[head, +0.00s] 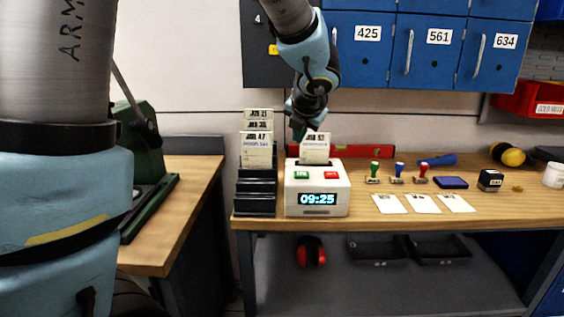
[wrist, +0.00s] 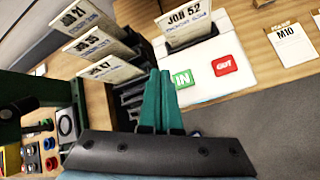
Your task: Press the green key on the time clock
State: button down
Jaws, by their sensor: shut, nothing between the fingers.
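The time clock (head: 317,199) is a white box on the wooden bench, with a lit display reading 09:25. On its top are a green key (head: 302,175) and a red key (head: 330,175), and a job card (head: 315,149) stands up at its back. In the wrist view the green key (wrist: 183,78) reads IN and the red key (wrist: 224,65) reads OUT. My gripper (wrist: 160,75) has its two green fingers together and empty, just left of the green key in that view. In the head view my gripper (head: 299,133) is above and behind the clock. I cannot tell its exact height over the key.
A black card rack (head: 256,195) with several job cards stands close left of the clock. Stamps (head: 397,172) and white cards (head: 422,203) lie to the right. A green press (head: 145,160) is on the left bench. Blue lockers (head: 360,60) hang above.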

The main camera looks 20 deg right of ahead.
jog(key=shift+w+d+r+m+h, duration=0.15)
jog(key=shift+w+d+r+m, duration=0.15)
jog(key=shift+m, duration=0.25)
jog(key=shift+w+d+r+m+h, duration=0.2)
jog(key=shift+d+r+m, duration=0.2)
jog(key=shift+m, duration=0.15)
jog(key=b, duration=0.8)
send_over(301, 175)
notch_tip(301, 175, down, 8)
jog(key=shift+s+r, duration=0.1)
jog(key=shift+f, duration=0.5)
jog(key=shift+f+b, duration=0.15)
jog(key=shift+b, duration=0.15)
dwell(0.4)
jog(key=shift+f, duration=0.25)
